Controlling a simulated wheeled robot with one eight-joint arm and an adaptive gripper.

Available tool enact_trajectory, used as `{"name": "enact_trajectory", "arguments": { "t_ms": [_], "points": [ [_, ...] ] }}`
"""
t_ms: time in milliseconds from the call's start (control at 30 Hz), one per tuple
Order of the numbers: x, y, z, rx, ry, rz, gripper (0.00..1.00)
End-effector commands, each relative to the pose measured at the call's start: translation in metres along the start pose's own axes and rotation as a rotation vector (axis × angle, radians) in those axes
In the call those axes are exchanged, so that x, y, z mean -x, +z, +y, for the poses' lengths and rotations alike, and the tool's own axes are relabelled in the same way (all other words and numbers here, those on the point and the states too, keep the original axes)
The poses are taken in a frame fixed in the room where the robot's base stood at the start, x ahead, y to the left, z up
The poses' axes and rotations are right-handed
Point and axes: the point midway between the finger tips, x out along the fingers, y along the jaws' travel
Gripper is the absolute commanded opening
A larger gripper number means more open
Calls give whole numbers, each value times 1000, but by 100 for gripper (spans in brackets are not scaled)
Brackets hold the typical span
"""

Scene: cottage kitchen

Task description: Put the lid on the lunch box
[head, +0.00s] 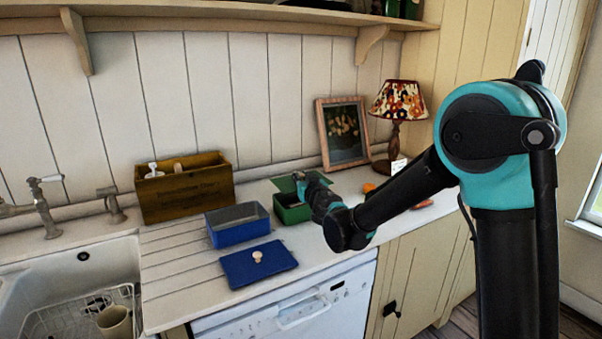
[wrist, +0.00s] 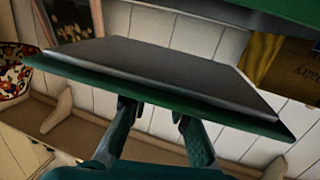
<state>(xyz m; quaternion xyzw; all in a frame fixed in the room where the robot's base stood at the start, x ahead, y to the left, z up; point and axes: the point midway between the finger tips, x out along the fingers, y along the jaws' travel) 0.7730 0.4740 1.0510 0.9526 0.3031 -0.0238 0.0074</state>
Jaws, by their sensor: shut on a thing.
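My gripper (head: 300,177) is shut on a green lid (head: 284,184), at the far end of my reaching arm. The lid is above the back of an open green lunch box (head: 291,214), with a visible gap. In the wrist view, the green lid (wrist: 75,67) shows edge-on with a grey face, and my fingers (wrist: 158,110) meet its edge area; the grip point itself is hidden. A green surface (wrist: 270,10) at the top of that view is probably the box. My arm hides part of the box's right side in the head view.
An open blue box (head: 238,236) stands left of the green one, with a blue lid (head: 240,272) with a pale knob in front. A wooden crate (head: 187,198), picture frame (head: 343,140) and lamp (head: 398,105) stand along the wall. A sink (head: 110,262) is at left.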

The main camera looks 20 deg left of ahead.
Motion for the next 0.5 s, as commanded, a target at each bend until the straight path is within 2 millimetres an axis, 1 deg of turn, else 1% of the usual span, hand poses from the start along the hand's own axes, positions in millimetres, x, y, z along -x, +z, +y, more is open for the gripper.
{"name": "enact_trajectory", "arguments": {
  "t_ms": [100, 233, 500],
  "points": [
    [-1, 13, 0, 0, 0, 0, 0],
    [-2, 25, 0, 0, 0, 0, 0],
    [-2, 39, 0, 0, 0, 0, 0]
  ]
}}
